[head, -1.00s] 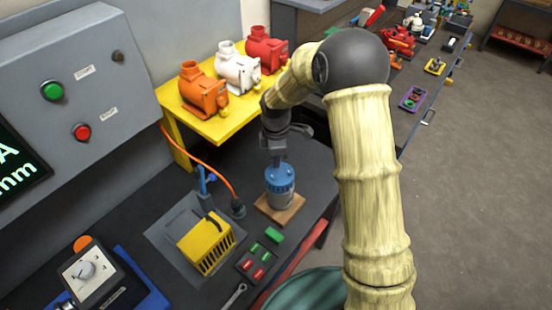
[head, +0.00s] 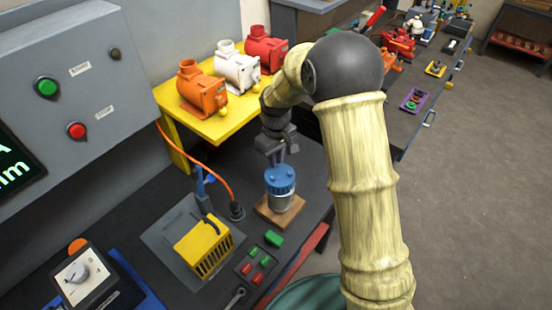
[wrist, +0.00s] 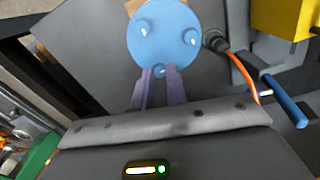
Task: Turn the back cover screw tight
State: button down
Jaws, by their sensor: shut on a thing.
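A motor with a silver body (head: 284,202) stands upright under a round blue back cover (head: 280,179) on a wooden block (head: 270,217). In the wrist view the blue cover (wrist: 165,38) shows two raised screw spots near its rim, one at left (wrist: 144,31) and one at right (wrist: 192,38). A third screw (wrist: 160,70) sits at the near rim, between my fingertips. My gripper (head: 277,162) comes down from above at the cover's far edge. Its two purple-grey fingers (wrist: 160,73) are close together on this screw. How deep the screw sits is hidden.
A yellow slotted box (head: 203,246) and an orange cable (head: 212,160) are at left. Green and red blocks (head: 256,264) lie in front. A yellow stand (head: 212,122) holds orange, white and red motors behind. A control panel (head: 75,80) stands at far left.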

jog(key=m, duration=0.4)
jog(key=shift+w+r+m, duration=0.2)
jog(key=shift+r+m, duration=0.05)
jog(key=shift+m, duration=0.05)
jog(key=m, duration=0.4)
jog(key=shift+m, duration=0.3)
jog(key=m, duration=0.4)
jog(key=shift+m+p, duration=0.3)
jog(key=m+p, duration=0.1)
jog(key=m, duration=0.2)
jog(key=shift+m, duration=0.5)
dwell(0.9)
jog(key=c, duration=1.4)
grip_release()
jog(key=shift+s, duration=0.1)
jog(key=shift+f, duration=0.1)
